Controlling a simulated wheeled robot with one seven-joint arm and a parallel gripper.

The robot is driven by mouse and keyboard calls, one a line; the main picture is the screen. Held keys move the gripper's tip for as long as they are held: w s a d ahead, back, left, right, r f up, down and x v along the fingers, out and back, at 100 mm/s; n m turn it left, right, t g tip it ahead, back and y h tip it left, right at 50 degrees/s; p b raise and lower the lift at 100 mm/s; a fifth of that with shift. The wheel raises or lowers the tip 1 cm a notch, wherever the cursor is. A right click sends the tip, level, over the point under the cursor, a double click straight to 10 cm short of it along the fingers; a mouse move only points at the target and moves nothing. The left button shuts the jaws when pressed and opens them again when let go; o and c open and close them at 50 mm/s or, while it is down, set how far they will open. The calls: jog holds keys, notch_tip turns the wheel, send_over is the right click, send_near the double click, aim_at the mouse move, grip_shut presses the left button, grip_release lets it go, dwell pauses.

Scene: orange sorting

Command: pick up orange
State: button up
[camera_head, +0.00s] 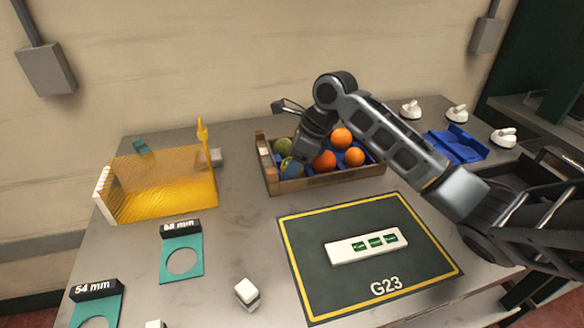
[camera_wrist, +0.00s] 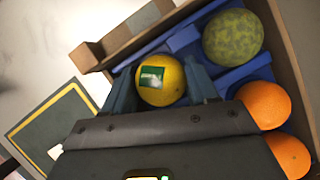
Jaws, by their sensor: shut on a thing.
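A wooden crate (camera_head: 330,181) with a blue liner holds several fruits. My gripper (camera_head: 291,168) reaches into the crate's left part. In the wrist view, my gripper (camera_wrist: 162,86) is shut on a yellow fruit (camera_wrist: 161,92) with a green and white sticker, one finger on each side. Whether the fruit still touches the liner I cannot tell. Oranges (camera_head: 341,138) lie to the right of my gripper in the crate; two orange fruits (camera_wrist: 264,104) show at the right of the wrist view. A mottled green fruit (camera_wrist: 233,37) lies close by, also visible in the head view (camera_head: 282,146).
A dark mat (camera_head: 300,240) marked G23 with a white labelled bar (camera_head: 340,249) lies in front of the crate. A transparent yellow bin (camera_head: 165,185) stands left. Teal ring gauges (camera_head: 181,241), a white cube (camera_head: 246,292), a blue holder (camera_head: 455,145) and white knobs stand around.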

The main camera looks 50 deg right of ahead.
aim_at(286, 160)
jog(key=shift+r, duration=0.15)
notch_tip(286, 160, up, 4)
jog(key=shift+f, duration=0.15)
jog(key=shift+s+d+r+p, duration=0.1)
jog(key=shift+s+d+r, duration=0.45)
jog(key=shift+s+r, duration=0.95)
jog(key=shift+s+d+r+p, duration=0.1)
jog(key=shift+s+d+r, duration=0.6)
jog(key=shift+s, duration=1.55)
jog(key=shift+s+d+r+p, duration=0.1)
jog(key=shift+s+d+r, duration=0.3)
jog(key=shift+s+r, duration=1.2)
